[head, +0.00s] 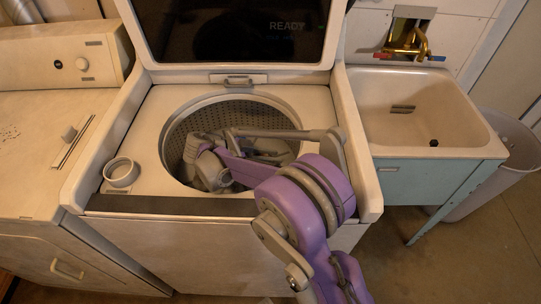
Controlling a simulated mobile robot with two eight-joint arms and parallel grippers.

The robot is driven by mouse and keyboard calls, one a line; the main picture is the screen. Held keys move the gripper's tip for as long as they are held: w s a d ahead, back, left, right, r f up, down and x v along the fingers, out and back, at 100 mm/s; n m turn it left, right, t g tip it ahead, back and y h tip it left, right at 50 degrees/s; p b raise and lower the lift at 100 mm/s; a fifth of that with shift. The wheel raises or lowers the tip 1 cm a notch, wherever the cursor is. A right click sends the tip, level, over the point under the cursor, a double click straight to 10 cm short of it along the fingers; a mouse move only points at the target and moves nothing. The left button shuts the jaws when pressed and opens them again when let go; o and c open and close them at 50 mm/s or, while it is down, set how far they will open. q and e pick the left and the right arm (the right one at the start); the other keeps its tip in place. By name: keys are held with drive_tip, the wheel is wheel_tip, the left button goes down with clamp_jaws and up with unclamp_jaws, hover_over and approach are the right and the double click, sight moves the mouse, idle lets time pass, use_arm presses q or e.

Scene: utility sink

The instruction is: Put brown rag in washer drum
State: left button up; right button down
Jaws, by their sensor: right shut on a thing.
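The top-loading washer (200,240) stands in the middle with its lid raised. Its round perforated drum (188,120) is open to view. My right arm reaches in from the lower right, over the front rim. My right gripper (213,178) is inside the drum opening, low at the left front part. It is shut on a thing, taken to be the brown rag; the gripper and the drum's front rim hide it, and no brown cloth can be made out. My left gripper is not in view.
The raised lid (232,78) stands behind the drum. A round dispenser cup (121,172) is at the drum's left. Another white appliance (45,150) stands at the left. At the right are a utility sink (420,105) and a grey bin (500,165).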

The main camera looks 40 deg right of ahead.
drive_tip(key=shift+f, duration=0.55)
drive_tip(key=c, duration=0.7)
unclamp_jaws()
drive_tip(key=shift+o, duration=0.2)
drive_tip(key=shift+r, duration=0.15)
drive_tip(key=shift+w+a+r, duration=0.1)
drive_tip(key=shift+a+r, duration=0.1)
drive_tip(key=shift+r, duration=0.2)
drive_tip(key=shift+w+a+r, duration=0.1)
drive_tip(key=shift+a+r, duration=0.05)
drive_tip(key=shift+r, duration=0.25)
drive_tip(key=p+v, duration=0.1)
drive_tip(key=v, duration=1)
drive_tip(key=shift+a+f, duration=0.1)
drive_tip(key=shift+f, duration=0.05)
